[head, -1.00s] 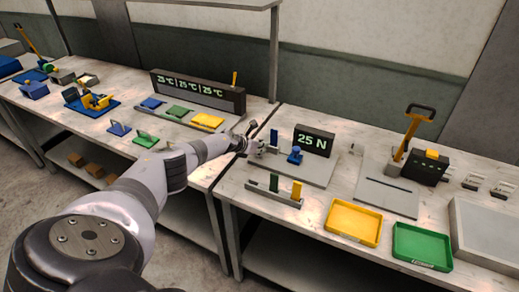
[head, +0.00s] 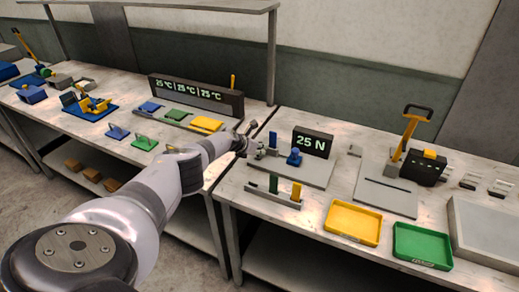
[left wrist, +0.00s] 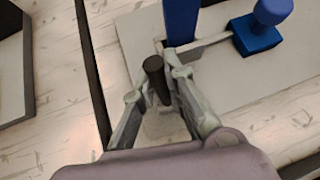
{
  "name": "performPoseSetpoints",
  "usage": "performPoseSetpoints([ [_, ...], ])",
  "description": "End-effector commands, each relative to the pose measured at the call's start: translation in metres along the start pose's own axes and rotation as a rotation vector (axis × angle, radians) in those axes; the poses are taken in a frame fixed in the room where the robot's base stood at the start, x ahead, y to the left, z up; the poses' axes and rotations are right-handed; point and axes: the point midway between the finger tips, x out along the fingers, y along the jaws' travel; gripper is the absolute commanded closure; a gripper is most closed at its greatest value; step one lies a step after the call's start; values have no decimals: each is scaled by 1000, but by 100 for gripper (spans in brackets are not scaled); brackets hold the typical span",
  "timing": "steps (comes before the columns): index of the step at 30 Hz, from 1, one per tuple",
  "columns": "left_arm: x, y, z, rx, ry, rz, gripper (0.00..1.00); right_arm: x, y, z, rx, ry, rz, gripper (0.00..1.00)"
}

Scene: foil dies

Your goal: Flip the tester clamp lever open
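The tester has a black display reading 25 N (head: 312,142) behind a grey base plate (head: 317,173). A blue block with a round top (head: 294,158) stands on the plate and shows in the left wrist view (left wrist: 256,37). A blue upright piece (left wrist: 181,22) stands just beyond the fingers. My left gripper (head: 251,132) is at the plate's left end. In the left wrist view its fingers (left wrist: 154,86) are spread on either side of a dark, round-ended lever (left wrist: 156,78). The lever looks closer to the right finger; I cannot tell whether they touch.
A small rack with green and yellow pieces (head: 273,198) stands in front of the plate. A yellow tray (head: 352,222) and a green tray (head: 422,245) lie to the right. A yellow-handled press (head: 402,150) stands behind them. A long temperature display (head: 197,93) is on the left bench.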

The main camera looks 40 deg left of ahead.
Motion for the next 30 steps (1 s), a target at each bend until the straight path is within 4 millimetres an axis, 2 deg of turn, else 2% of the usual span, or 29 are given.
performPoseSetpoints([
  [8, 0, 0, 0, -1, 0, 0, 69, 0, 0, -1, -1, 1, -1, 54],
  [20, -2, 1, 1, 1, 0, 0, 69, 0, -3, -3, -2, 4, -4, 54],
  [30, -19, 4, 4, 6, -1, 5, 69, 0, -2, -2, -1, 2, -3, 54],
])
